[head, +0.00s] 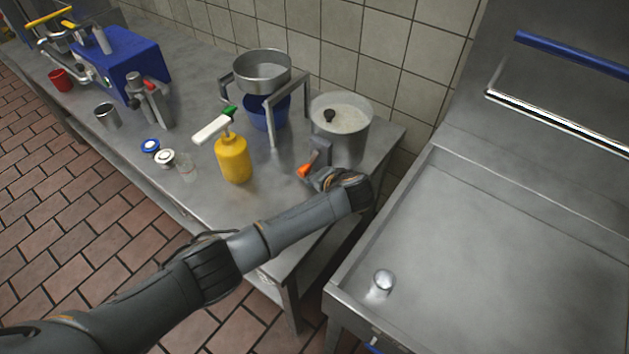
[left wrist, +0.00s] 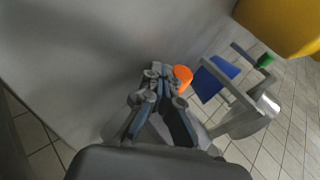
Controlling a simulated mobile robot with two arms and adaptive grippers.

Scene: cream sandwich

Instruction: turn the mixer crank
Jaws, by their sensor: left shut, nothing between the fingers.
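The mixer is a metal pot (head: 341,140) with pale contents and a dark knob on top, at the right end of the steel table. A grey crank part (head: 321,152) with an orange handle (head: 304,170) sits at its front. My left gripper (head: 318,181) is shut and empty just right of the orange handle. In the left wrist view, the shut fingertips (left wrist: 157,74) are close to the orange handle (left wrist: 183,74), which is just right of them. I cannot tell whether they touch. My forearm hides part of the table's front edge. My right gripper is not in view.
A yellow pump bottle (head: 233,159) stands left of the crank. Behind it a metal sieve (head: 262,72) sits on a frame over a blue bowl (head: 266,112). The tiled wall is behind, and a steel counter (head: 490,250) lies right, across a gap.

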